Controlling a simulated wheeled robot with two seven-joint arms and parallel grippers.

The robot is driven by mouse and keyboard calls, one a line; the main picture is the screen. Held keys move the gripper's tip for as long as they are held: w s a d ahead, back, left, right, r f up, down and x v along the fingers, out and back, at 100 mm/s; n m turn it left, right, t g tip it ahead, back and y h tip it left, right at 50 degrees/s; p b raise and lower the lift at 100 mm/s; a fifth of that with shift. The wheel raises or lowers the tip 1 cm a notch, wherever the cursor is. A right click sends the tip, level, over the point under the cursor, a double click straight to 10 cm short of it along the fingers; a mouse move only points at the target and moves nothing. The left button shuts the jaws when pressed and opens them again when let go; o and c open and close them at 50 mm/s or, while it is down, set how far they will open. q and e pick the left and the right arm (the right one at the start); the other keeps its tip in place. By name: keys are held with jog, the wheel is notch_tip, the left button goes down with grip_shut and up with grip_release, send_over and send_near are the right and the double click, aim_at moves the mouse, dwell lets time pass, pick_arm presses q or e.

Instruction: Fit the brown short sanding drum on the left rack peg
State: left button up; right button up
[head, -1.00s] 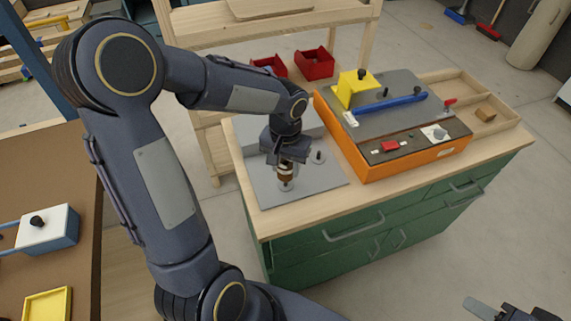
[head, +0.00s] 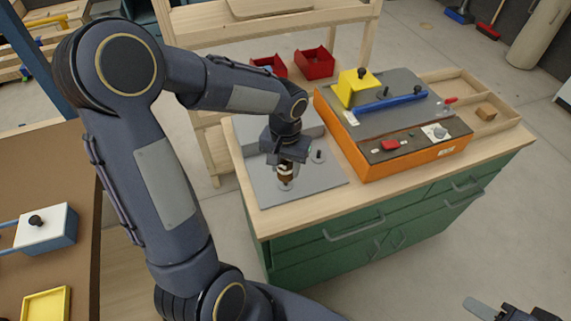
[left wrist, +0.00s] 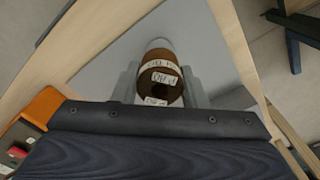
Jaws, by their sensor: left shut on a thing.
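My left gripper (head: 286,170) is shut on the brown short sanding drum (head: 285,175) and points down. The drum is upright, low above the pale round base of the left rack peg (head: 285,187). The peg itself is hidden, so I cannot tell whether the drum is around it. In the left wrist view the drum (left wrist: 158,66), with pale labels and a dark end hole, sits between the two fingers. The other rack peg (head: 318,155) stands bare to the right on the grey plate (head: 315,182). Part of my right gripper (head: 482,308) shows at the bottom right edge.
An orange-sided machine (head: 420,153) with a yellow block (head: 357,88) and a blue bar stands right of the plate. A wooden tray (head: 509,122) with a small block lies beyond it. Red bins (head: 314,62) sit behind the green cabinet (head: 390,225). The front worktop edge is clear.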

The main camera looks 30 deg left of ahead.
pick_arm(q)
jog(key=shift+f+b, duration=1.5)
jog(key=shift+f, duration=0.3)
jog(key=o, duration=1.6)
jog(key=shift+r, duration=0.1)
jog(key=shift+r+p, duration=2.85)
jog(key=shift+r, duration=0.65)
jog(key=shift+s+r, duration=0.25)
jog(key=shift+r, duration=0.05)
jog(key=s+d+r+t+h, duration=0.1)
jog(key=s+r+t, duration=0.1)
jog(key=s, duration=0.3)
jog(key=s+d+r+t+h, duration=0.1)
jog(key=s+r, duration=0.2)
jog(key=s, duration=0.3)
jog(key=s+d+r+t+h, duration=0.1)
jog(key=s+d+r+t, duration=0.1)
jog(key=s, duration=0.3)
jog(key=shift+s+d+r+t+h, duration=0.1)
jog(key=shift+s+r+t+h, duration=0.1)
jog(key=shift+r+t+h, duration=0.3)
